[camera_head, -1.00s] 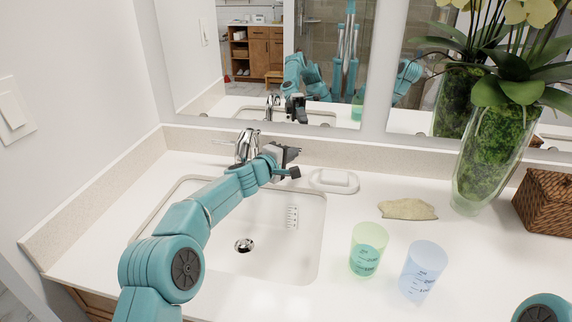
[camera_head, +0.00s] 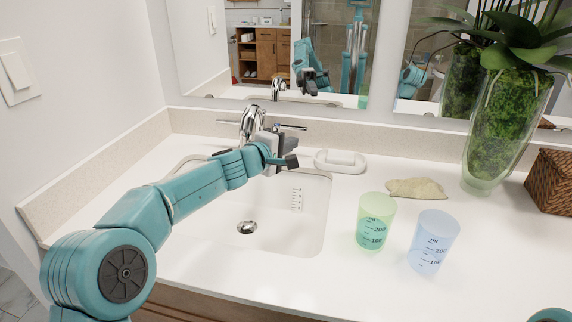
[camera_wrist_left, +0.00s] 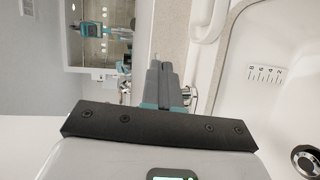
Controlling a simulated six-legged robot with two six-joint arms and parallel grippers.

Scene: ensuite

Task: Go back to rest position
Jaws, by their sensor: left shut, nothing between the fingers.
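My left arm reaches in from the left in the head view. My left gripper (camera_head: 284,160) is above the back of the sink, just in front of the chrome faucet (camera_head: 250,124). In the left wrist view the left gripper's fingers (camera_wrist_left: 161,75) are together with nothing between them. A small part of the faucet shows beside the fingers. I cannot tell whether gripper and faucet touch. Only a small teal part of my right arm shows at the bottom right edge of the head view; its gripper is out of view.
The white sink (camera_head: 290,240) lies under my arm. A green cup (camera_head: 375,222), a blue cup (camera_head: 433,242), a beige stone-like piece (camera_head: 416,188), a plant vase (camera_head: 500,130) and a woven box (camera_head: 552,180) are to the right. A mirror is behind.

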